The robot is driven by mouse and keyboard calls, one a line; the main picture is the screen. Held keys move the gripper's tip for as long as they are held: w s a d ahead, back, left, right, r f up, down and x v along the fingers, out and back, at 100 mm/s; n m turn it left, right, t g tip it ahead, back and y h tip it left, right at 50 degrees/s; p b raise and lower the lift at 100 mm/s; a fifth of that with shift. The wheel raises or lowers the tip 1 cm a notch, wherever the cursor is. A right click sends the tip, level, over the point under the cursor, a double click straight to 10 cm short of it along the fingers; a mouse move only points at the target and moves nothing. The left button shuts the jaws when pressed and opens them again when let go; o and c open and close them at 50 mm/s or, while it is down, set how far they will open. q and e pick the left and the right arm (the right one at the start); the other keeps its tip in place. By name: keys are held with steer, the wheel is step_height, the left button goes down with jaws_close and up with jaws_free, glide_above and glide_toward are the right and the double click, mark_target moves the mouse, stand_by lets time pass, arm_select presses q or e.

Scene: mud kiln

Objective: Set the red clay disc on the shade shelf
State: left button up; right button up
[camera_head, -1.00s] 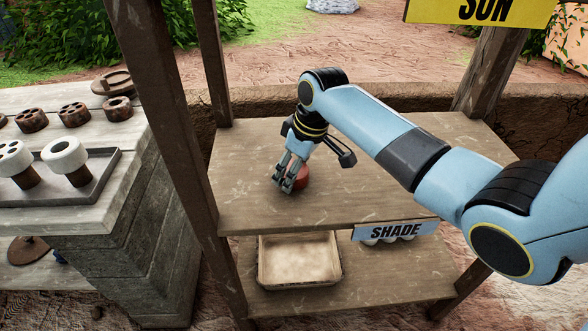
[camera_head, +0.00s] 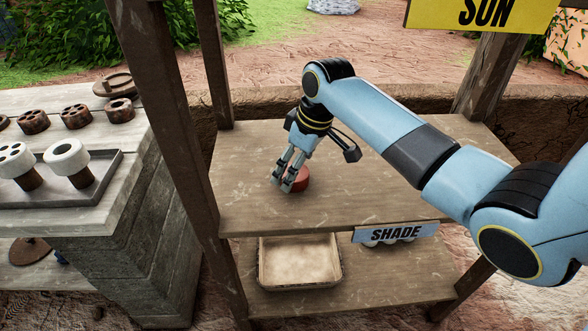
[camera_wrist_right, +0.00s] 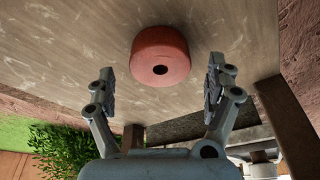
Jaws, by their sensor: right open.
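The red clay disc (camera_head: 300,179) rests on the wooden shade shelf (camera_head: 380,195), the board with the blue SHADE sign (camera_head: 396,232) on its front edge. In the right wrist view the disc (camera_wrist_right: 160,56) shows whole, with a dark hole in its middle, lying on the board. My right gripper (camera_head: 283,183) is just beside the disc in the head view and partly covers it. In the wrist view the fingers of the right gripper (camera_wrist_right: 160,90) are spread wide and empty, with the disc beyond their tips. My left gripper is not in view.
A lower shelf holds a shallow tan tray (camera_head: 299,285) and several pale round things behind the sign. A wooden post (camera_head: 165,110) stands left of the shelf. A bench at left holds a grey tray (camera_head: 108,165) with white-topped pieces. The shelf's right part is clear.

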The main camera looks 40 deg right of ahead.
mark_target(307, 176)
steer(key=p+v, duration=0.1)
steer(key=v, duration=0.8)
steer(key=shift+s+r, duration=0.15)
steer(key=shift+r, duration=0.2)
steer(key=shift+d, duration=0.1)
steer(key=s+a+m+h, duration=0.1)
steer(key=s+a+m, duration=0.1)
steer(key=s, duration=1)
steer(key=s+a+m+h, duration=0.1)
steer(key=s+a+m, duration=0.15)
steer(key=s, duration=0.95)
step_height(307, 176, down, 29)
steer(key=s+d+b, duration=0.1)
steer(key=s+d, duration=0.1)
steer(key=s, duration=0.1)
steer(key=s+d+f+g+b, duration=0.1)
steer(key=s+f+g, duration=0.1)
steer(key=s+f, duration=1.3)
steer(key=shift+s+d, duration=0.2)
steer(key=shift+s, duration=0.65)
